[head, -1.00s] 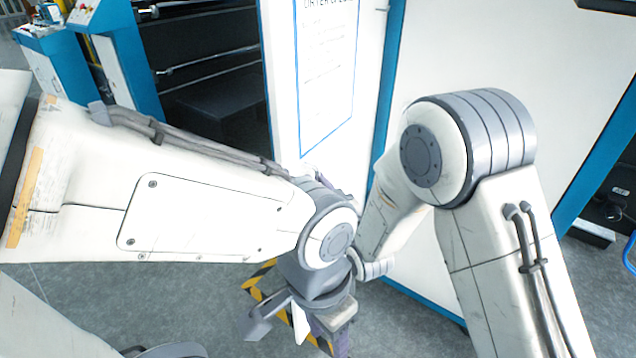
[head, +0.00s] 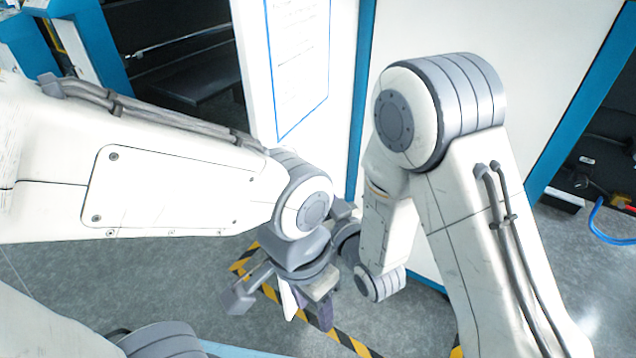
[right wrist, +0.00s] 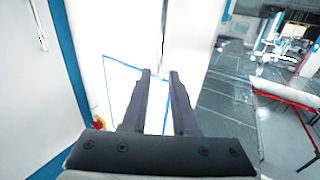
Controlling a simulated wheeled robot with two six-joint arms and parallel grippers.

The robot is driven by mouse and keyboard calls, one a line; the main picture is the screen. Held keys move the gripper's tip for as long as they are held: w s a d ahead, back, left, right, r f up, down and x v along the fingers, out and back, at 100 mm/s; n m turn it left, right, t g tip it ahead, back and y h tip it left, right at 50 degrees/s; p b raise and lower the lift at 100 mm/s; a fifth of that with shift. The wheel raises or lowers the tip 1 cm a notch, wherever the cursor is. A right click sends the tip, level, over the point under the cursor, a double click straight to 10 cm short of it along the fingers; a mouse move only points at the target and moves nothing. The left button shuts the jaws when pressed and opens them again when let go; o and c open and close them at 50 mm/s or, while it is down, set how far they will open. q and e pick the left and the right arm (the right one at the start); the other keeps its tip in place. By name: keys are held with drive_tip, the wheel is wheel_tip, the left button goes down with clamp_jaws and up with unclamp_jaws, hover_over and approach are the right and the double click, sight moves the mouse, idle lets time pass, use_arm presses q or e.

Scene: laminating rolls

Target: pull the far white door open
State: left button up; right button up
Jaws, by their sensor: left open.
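The white door (head: 252,60) with a blue-outlined printed sheet (head: 298,60) stands left of a blue post in the head view, with a dark machine interior beside it. A second, larger white panel (head: 540,50) with blue edging is to the right. My left gripper (head: 283,310) is open and empty, low above the floor, in front of the doors. My right gripper is hidden behind my arm in the head view. In the right wrist view, my right gripper (right wrist: 160,73) has its fingers apart, before a white surface (right wrist: 95,25) with blue outlining; contact cannot be told.
Yellow-black floor tape (head: 345,340) runs below the left gripper. A blue hose (head: 600,225) lies on the floor at right. In the right wrist view, a white panel with blue edging (right wrist: 70,60) stands close at left; floor shows at right.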

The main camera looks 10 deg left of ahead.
use_arm(q)
drive_tip(key=shift+r+p, duration=1.45)
drive_tip(key=shift+r, duration=0.55)
use_arm(e)
drive_tip(key=shift+v, duration=0.9)
drive_tip(key=shift+w+r, duration=0.1)
use_arm(q)
wheel_tip(320, 180, up, 3)
drive_tip(key=p, duration=0.3)
drive_tip(key=shift+r, duration=0.1)
use_arm(e)
drive_tip(key=s+d+r+g+h, duration=0.2)
drive_tip(key=s+d+g+h, duration=0.1)
drive_tip(key=s, duration=0.5)
drive_tip(key=s+d+r+g+h, duration=0.3)
drive_tip(key=s+d+g, duration=0.2)
drive_tip(key=s, duration=0.3)
drive_tip(key=s+d+r+g+h, duration=0.3)
drive_tip(key=s+g, duration=0.3)
drive_tip(key=s, duration=0.2)
drive_tip(key=shift+d+g+h, duration=0.3)
drive_tip(key=shift+d, duration=0.35)
